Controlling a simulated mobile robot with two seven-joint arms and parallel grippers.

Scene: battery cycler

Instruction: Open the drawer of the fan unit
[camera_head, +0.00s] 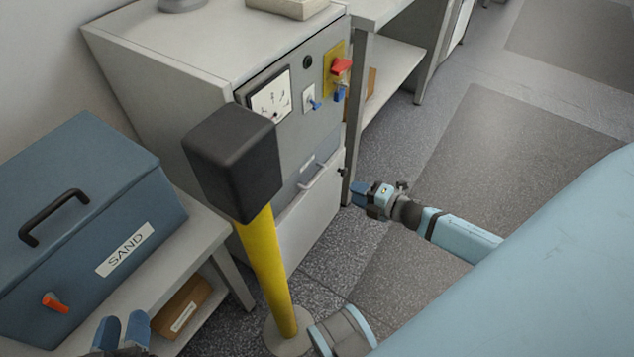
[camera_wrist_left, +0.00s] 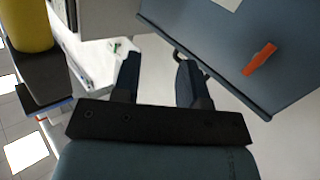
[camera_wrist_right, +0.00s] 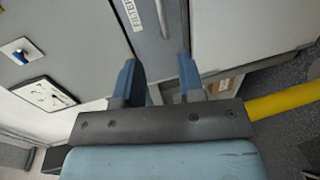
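The fan unit (camera_head: 190,50) is a grey cabinet with a gauge (camera_head: 270,97) and switches on its front. Low on that front is a blue-grey drawer panel with a label (camera_head: 307,163); a white panel (camera_head: 310,220) lies below it. In the right wrist view the panel's label (camera_wrist_right: 130,14) begins "FILTER", and the drawer looks closed. My right gripper (camera_head: 362,195) is at the right of the cabinet front, open and empty. In its wrist view the open fingers (camera_wrist_right: 157,78) point at the drawer area. My left gripper (camera_head: 122,330) is open and empty (camera_wrist_left: 158,75), low at the left.
A yellow post (camera_head: 262,262) with a black block (camera_head: 232,160) on top stands before the cabinet and partly hides its front. A blue SAND box (camera_head: 85,220) sits on a bench at left. Another bench (camera_head: 395,65) stands behind at right. Floor at right is clear.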

